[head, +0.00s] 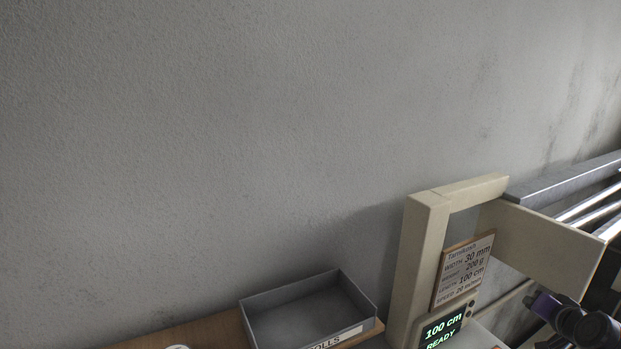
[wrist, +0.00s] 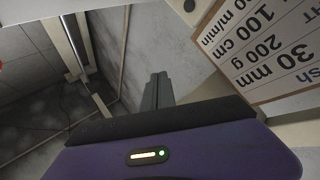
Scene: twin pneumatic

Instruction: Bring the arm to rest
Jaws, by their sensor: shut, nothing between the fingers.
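My gripper (wrist: 157,80) shows in the wrist view as two dark fingers side by side beyond the purple wrist housing. It is shut with nothing held. In the head view, a purple and dark part of my arm (head: 580,323) shows at the lower right corner, just right of the beige machine; the fingers cannot be made out there.
A beige machine frame (head: 421,250) stands at the right with a lit display (head: 442,328) reading 100 cm READY. A printed sign (head: 463,272) hangs on it. Grey rails (head: 565,180) run off right. A grey open tray (head: 308,308) looks empty. A bare wall fills the back.

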